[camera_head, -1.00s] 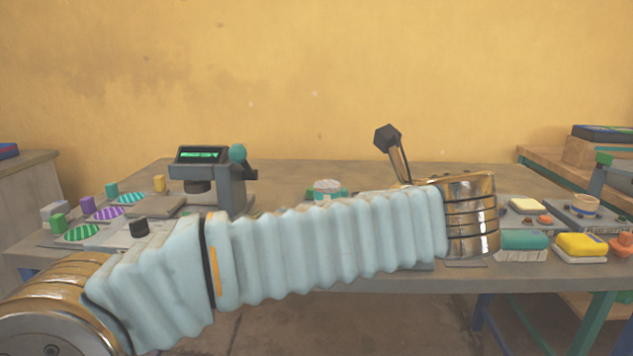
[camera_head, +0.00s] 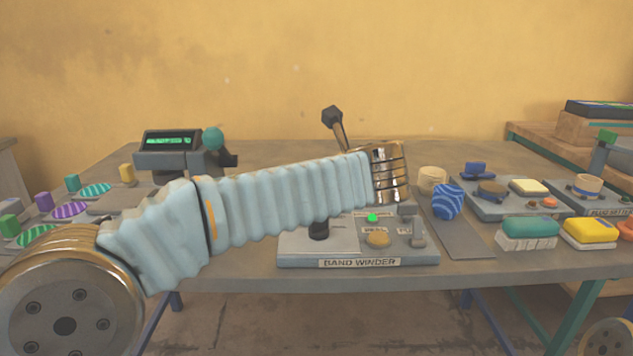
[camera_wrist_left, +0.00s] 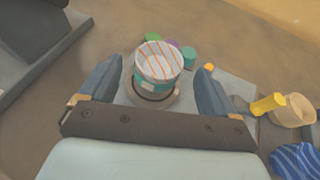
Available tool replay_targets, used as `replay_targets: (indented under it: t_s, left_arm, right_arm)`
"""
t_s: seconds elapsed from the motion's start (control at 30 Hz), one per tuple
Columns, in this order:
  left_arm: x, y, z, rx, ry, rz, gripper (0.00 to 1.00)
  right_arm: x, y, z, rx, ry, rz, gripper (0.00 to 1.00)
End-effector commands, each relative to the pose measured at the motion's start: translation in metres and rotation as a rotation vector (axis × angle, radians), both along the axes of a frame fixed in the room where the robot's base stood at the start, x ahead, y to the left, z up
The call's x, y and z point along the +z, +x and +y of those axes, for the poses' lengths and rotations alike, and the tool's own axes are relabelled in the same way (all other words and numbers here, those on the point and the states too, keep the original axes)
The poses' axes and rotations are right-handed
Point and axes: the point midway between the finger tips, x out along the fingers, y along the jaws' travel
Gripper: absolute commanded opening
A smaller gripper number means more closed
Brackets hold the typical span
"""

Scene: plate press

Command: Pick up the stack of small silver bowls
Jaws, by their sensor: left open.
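I cannot make out a stack of small silver bowls for certain. In the left wrist view a round, pale grey stack or cup with orange stripes on top (camera_wrist_left: 157,62) and a teal side stands over a dark ring. My left gripper (camera_wrist_left: 161,66) is open, with one finger on each side of it; contact cannot be told. In the head view my left arm crosses the table and hides this item and the gripper. My right gripper is not in view.
The band winder (camera_head: 358,262) sits at the table front. A display machine (camera_head: 172,150) stands back left. A blue striped ball (camera_head: 447,201), a cream round item (camera_head: 432,179), a green brush (camera_head: 530,229) and a yellow block (camera_head: 589,230) lie right of my arm.

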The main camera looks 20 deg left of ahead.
Motion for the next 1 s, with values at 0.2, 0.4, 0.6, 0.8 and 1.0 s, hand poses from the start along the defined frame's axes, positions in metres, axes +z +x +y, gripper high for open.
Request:
replay_targets:
  t_s: [0.2, 0.4, 0.6, 0.8, 1.0]
  left_arm:
    - [-0.013, 0.025, 0.019, 0.002, 0.001, 0.002, 0.90]
    - [-0.015, 0.030, 0.023, 0.001, 0.001, 0.002, 0.90]
    - [-0.015, 0.030, 0.022, 0.001, 0.001, 0.002, 0.75]
    - [-0.015, 0.030, 0.022, 0.001, 0.001, 0.002, 0.44]
    - [-0.015, 0.030, 0.022, 0.001, 0.000, 0.001, 0.31]
  right_arm:
    - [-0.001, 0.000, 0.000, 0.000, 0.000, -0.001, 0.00]
    - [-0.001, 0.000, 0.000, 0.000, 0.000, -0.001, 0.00]
    - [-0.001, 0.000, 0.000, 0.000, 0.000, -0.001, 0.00]
    - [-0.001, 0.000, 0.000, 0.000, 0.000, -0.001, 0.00]
    - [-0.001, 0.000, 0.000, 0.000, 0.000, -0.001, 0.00]
